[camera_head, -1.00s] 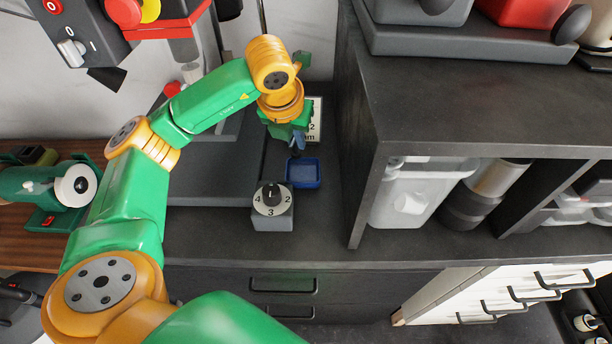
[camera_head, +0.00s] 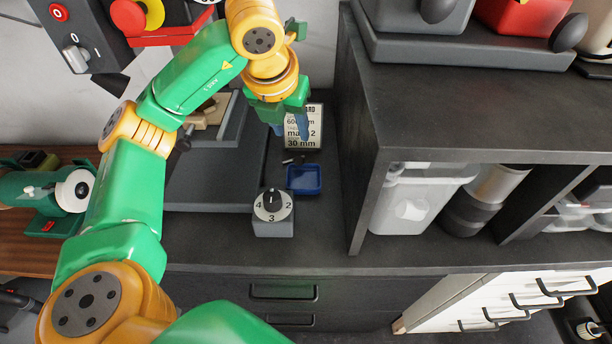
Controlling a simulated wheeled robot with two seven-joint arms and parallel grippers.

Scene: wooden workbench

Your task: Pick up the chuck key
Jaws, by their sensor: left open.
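A small dark piece (camera_head: 293,159), likely the chuck key, lies on the dark bench top just behind the blue tray (camera_head: 304,191). It is too small to make out clearly. My left gripper (camera_head: 291,129) hangs from the upper left with its blue fingertips pointing down. It is open and empty, above and behind the small piece and apart from it. It partly covers the white sign behind. My right gripper is not in view.
A grey dial box (camera_head: 273,217) stands front left of the tray. The white sign (camera_head: 305,143) stands behind. A grey machine base (camera_head: 215,180) is to the left. A dark shelf unit (camera_head: 365,175) walls off the right side.

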